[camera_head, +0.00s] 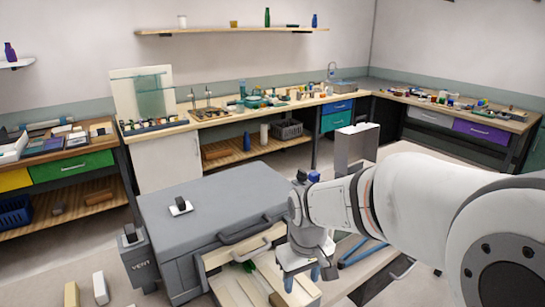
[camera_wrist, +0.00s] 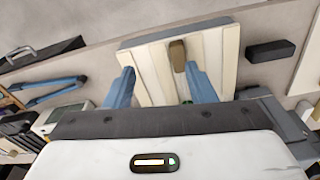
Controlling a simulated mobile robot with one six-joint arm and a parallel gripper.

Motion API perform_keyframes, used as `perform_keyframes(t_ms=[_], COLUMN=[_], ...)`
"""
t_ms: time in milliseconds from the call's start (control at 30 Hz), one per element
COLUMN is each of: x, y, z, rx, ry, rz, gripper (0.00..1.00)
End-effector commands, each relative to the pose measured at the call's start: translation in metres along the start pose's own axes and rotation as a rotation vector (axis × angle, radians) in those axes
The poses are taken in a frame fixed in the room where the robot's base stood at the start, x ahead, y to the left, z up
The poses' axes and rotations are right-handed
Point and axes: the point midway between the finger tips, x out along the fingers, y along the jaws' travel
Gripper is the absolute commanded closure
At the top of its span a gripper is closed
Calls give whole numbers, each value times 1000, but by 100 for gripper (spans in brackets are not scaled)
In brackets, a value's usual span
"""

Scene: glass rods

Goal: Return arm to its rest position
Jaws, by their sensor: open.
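My white arm reaches in from the right in the head view. My gripper (camera_head: 302,277) points down with its two blue fingertips apart and nothing seen between them. In the wrist view my gripper (camera_wrist: 162,87) also shows both blue fingers spread. Beneath it is a pale slatted board or tray (camera_wrist: 152,68), with a brown block (camera_wrist: 178,56) on it. In the head view this pale tray (camera_head: 228,291) sits in front of the grey box, partly hidden by my gripper. A green piece (camera_head: 246,265), perhaps glass, lies at the tray.
A large grey lidded box (camera_head: 205,205) stands left of my arm. A grey bin marked VENT (camera_head: 140,262) is at its left. A metal upright box (camera_head: 353,148) stands behind my arm. Blue-handled tongs (camera_wrist: 50,92) lie at left in the wrist view. Cluttered benches line the walls.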

Motion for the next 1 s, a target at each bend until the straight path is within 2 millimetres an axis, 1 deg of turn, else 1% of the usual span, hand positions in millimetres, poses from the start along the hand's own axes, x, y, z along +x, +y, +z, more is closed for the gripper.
perform_keyframes(t_ms=[33,100,200,300,433,500,600,1000], x=[-13,-27,-41,-50,-56,-57,-58,-58], y=[8,17,25,30,32,33,33,33], z=[16,38,69,96,120,128,133,134], rx=[53,123,219,303,382,407,426,427], ry=[28,60,101,136,169,180,187,187], rz=[8,18,32,44,55,59,62,62], gripper=[50,50,50,50,50,50,50,50])
